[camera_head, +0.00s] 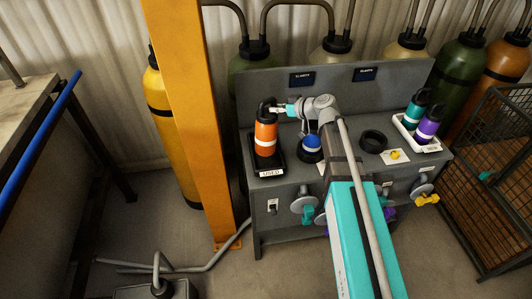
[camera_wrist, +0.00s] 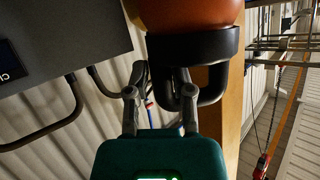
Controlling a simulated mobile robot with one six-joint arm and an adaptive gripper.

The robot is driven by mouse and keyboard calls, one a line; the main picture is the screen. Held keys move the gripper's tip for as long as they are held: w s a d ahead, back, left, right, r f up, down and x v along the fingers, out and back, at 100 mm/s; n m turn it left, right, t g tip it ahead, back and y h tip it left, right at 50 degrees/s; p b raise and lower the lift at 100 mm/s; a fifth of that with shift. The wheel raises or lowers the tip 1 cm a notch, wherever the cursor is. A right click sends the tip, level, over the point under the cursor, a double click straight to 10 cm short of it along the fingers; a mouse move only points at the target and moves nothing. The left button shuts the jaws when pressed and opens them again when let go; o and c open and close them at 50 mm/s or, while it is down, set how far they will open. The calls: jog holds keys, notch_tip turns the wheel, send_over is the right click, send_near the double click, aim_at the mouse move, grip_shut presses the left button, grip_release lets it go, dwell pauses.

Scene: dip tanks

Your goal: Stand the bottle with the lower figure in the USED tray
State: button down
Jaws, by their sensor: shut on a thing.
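An orange bottle (camera_head: 265,138) with a white band and a black top is upright at the black USED tray (camera_head: 277,166) in the head view. Its base is over the tray; I cannot tell whether it touches the tray floor. My gripper (camera_head: 277,110) reaches in from the right and is shut on the bottle's black top. In the wrist view, the fingers of my gripper (camera_wrist: 160,92) close around the black handle below the black collar of the orange bottle (camera_wrist: 190,14). No figure on any bottle is readable.
A white tray (camera_head: 420,145) at the bench's right end holds a teal bottle (camera_head: 415,110) and a purple bottle (camera_head: 428,126). A blue-topped item (camera_head: 312,143) stands right beside the USED tray. An empty black ring (camera_head: 373,141) sits mid-bench. An orange post (camera_head: 190,110) rises close to the left.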

jog(key=s+d+r+m+t+h+p, duration=0.1)
jog(key=s+d+r+t+p, duration=0.1)
jog(key=s, duration=0.5)
jog(key=shift+d+r, duration=0.25)
jog(key=shift+r, duration=0.15)
jog(key=shift+s, duration=0.15)
dwell(0.4)
jog(key=w+a+f+b, duration=0.3)
jog(key=w+f+b, duration=0.6)
jog(key=w, duration=0.3)
jog(key=shift+w+a, duration=0.3)
jog(key=shift+w, duration=0.05)
dwell(0.3)
